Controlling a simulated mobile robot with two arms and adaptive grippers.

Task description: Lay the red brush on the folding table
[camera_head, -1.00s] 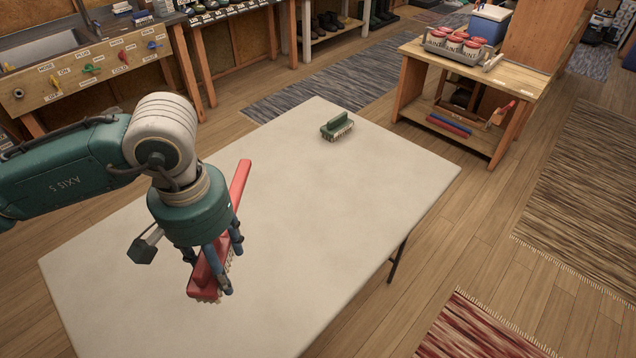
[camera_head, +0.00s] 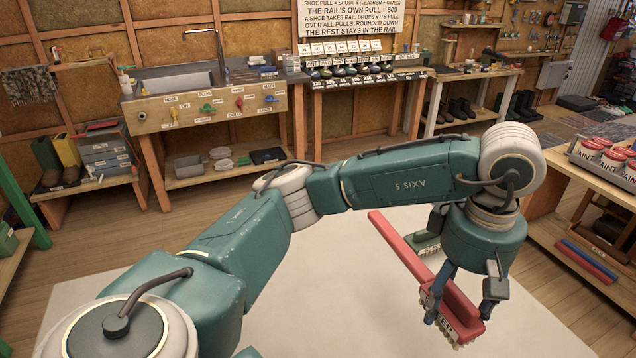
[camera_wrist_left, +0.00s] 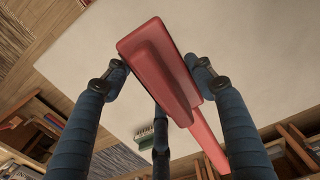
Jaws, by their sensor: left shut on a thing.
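The red brush (camera_head: 398,243) is in my left gripper (camera_head: 460,312), with its long handle pointing up and left and its bristles facing down. In the left wrist view the red brush (camera_wrist_left: 165,75) lies between my blue fingers. My left gripper is shut on its block, over the pale top of the folding table (camera_head: 325,285). The table top also fills much of the left wrist view (camera_wrist_left: 250,50). I cannot tell how large the gap between bristles and table is. My own left arm hides much of the table. My right gripper is out of view.
A green brush (camera_head: 427,246) stands on the table, partly behind the red handle; it also shows in the left wrist view (camera_wrist_left: 145,134). A wooden bench (camera_head: 598,180) with red-lidded tins stands at right. A sink counter (camera_head: 205,105) is behind. Table top left of the gripper looks bare.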

